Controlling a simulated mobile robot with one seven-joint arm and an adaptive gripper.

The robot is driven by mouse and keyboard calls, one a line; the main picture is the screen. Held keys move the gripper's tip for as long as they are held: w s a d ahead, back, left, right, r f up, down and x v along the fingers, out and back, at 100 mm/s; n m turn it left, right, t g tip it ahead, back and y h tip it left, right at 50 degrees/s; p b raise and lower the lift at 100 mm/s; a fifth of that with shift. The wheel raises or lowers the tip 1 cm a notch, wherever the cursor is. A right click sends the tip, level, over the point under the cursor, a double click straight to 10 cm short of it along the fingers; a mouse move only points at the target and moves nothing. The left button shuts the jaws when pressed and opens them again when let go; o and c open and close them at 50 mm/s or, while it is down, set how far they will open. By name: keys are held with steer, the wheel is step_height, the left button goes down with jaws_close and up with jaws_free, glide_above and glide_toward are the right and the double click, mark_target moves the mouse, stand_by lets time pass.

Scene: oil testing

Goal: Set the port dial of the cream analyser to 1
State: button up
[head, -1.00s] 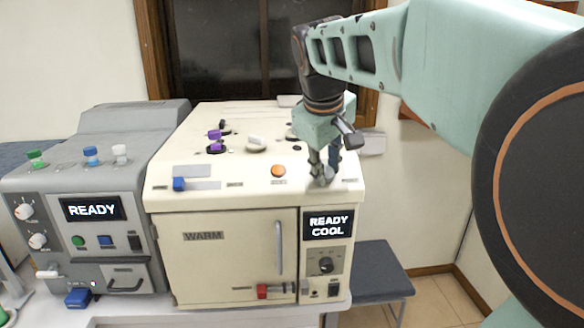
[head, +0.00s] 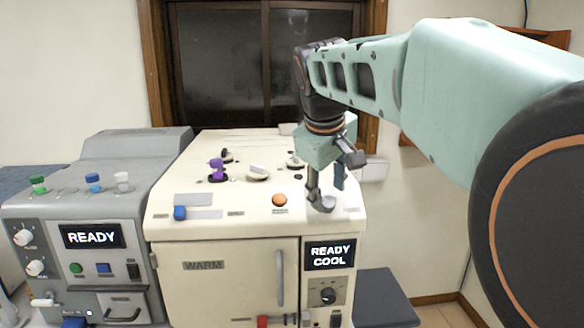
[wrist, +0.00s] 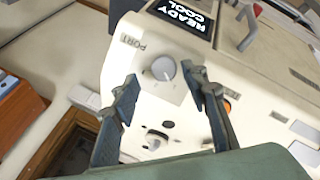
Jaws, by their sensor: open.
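The cream analyser (head: 220,255) stands in the middle of the head view, its front display reading READY COOL. The port dial (wrist: 163,68) is a round pale grey knob on its top, by the front right corner, next to the word PORT. In the head view the dial (head: 326,204) shows just under my gripper (head: 327,190). In the wrist view my gripper (wrist: 162,80) is open, with one finger on each side of the dial and gaps between. Nothing is held. The dial's setting is too small to read.
A grey analyser (head: 85,215) stands close on the left. A dark stool (head: 384,298) is at the right.

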mark_target(327, 204)
step_height(327, 204, up, 8)
steer(key=shift+r, duration=0.2)
stand_by(0.4)
